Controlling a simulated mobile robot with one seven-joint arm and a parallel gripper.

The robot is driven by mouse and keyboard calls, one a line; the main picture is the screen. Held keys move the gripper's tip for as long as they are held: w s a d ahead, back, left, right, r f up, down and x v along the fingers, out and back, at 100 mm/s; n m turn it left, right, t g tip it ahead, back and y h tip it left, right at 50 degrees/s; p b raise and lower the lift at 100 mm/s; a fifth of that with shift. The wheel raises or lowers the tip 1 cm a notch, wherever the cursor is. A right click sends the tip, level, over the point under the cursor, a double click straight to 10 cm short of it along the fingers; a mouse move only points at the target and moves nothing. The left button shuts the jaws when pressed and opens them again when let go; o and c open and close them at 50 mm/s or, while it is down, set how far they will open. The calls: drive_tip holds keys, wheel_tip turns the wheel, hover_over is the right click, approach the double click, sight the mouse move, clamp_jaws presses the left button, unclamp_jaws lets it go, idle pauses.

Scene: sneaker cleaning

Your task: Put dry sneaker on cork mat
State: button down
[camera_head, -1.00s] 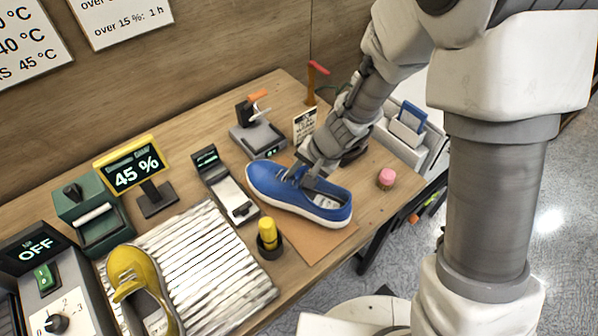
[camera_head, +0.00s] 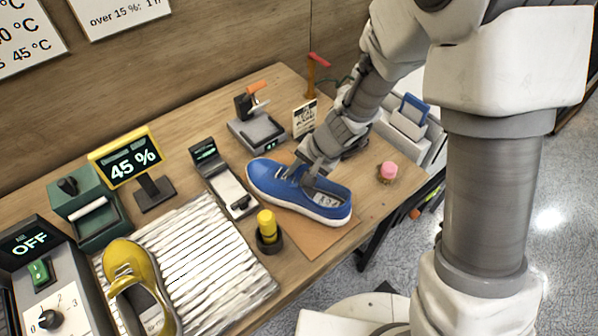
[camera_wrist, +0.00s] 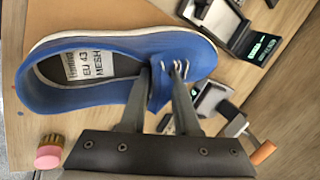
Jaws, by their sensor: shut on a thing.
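The blue sneaker (camera_head: 275,186) with a white sole rests on or just above the cork mat (camera_head: 312,238) at the table's right end. My gripper (camera_head: 311,172) is shut on the sneaker near its tongue and laces. In the wrist view the fingers of my gripper (camera_wrist: 160,85) pinch the upper of the blue sneaker (camera_wrist: 110,92), and the insole label reads "EU 43 MESH". The mat also shows beside it (camera_wrist: 70,22). Whether the sole fully touches the mat cannot be told. A yellow sneaker (camera_head: 132,272) stands at the lower left.
A ribbed white rack (camera_head: 215,262) lies left of the mat. A yellow-topped holder (camera_head: 267,228), a black-and-white meter (camera_head: 225,186), a 45 % display (camera_head: 134,165) and a device with an orange handle (camera_head: 255,125) stand nearby. A pink-topped brush (camera_head: 388,172) is at the right.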

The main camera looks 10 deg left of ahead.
drive_tip(key=shift+f+b, duration=0.4)
drive_tip(key=shift+b, duration=0.05)
drive_tip(key=c, duration=0.6)
unclamp_jaws()
drive_tip(key=shift+o, duration=0.2)
drive_tip(key=p+v, duration=0.5)
drive_tip(key=v, duration=1.3)
drive_tip(key=s+d+r+n+t+h, duration=0.3)
drive_tip(key=s+d+r+t+h, duration=0.1)
drive_tip(key=s+d+r, duration=0.7)
drive_tip(key=d+r, duration=0.3)
drive_tip(key=d, duration=0.1)
drive_tip(key=shift+d+h, duration=0.25)
drive_tip(key=shift+h, duration=0.15)
